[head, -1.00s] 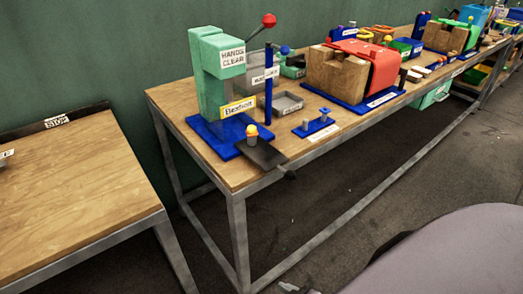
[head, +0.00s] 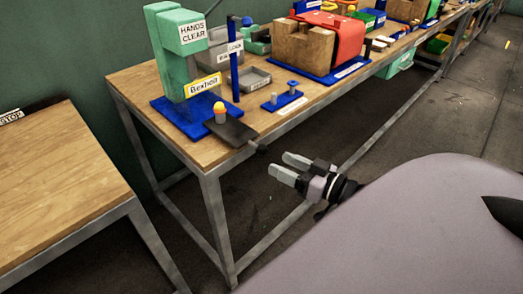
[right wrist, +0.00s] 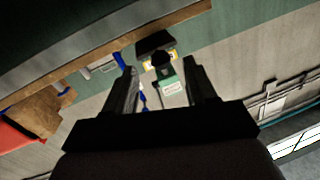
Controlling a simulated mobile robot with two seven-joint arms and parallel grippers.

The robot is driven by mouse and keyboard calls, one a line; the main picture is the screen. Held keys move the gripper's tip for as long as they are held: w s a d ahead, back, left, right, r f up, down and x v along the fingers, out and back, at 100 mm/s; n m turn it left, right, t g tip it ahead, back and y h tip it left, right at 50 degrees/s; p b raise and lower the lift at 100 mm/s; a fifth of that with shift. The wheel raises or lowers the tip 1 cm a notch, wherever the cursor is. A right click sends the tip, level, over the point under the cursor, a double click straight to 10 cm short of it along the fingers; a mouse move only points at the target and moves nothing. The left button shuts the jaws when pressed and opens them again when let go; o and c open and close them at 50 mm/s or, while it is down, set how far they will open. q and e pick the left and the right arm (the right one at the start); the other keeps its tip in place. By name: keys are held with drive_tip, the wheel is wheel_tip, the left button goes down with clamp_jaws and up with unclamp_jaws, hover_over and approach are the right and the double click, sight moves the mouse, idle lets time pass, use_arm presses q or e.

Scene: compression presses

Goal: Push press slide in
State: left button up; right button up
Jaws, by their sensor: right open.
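The green press (head: 178,50) stands on a blue base (head: 180,118) at the near-left corner of the long workbench. Its dark slide (head: 232,131) sticks out from the base toward the front edge, with a knob at its end (head: 262,148). A small part with an orange-yellow top (head: 220,112) stands on the slide. My right gripper (head: 283,168) is open and empty, in front of the bench edge, apart from the slide knob. In the right wrist view the slide (right wrist: 155,43) and the press (right wrist: 172,86) show between the open fingers (right wrist: 165,80). My left gripper is not in view.
A grey tray (head: 255,78) and a blue holder with pegs (head: 282,101) lie right of the press. Farther along stands a wood and red machine (head: 310,42). Another wooden table (head: 60,190) is at left. The floor before the bench is clear.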

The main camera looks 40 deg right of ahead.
sight(267, 152)
drive_tip(key=shift+w+d+r, duration=0.2)
drive_tip(key=shift+w+r, duration=0.15)
drive_tip(key=shift+r, duration=0.35)
drive_tip(key=shift+x, duration=3.45)
clamp_jaws()
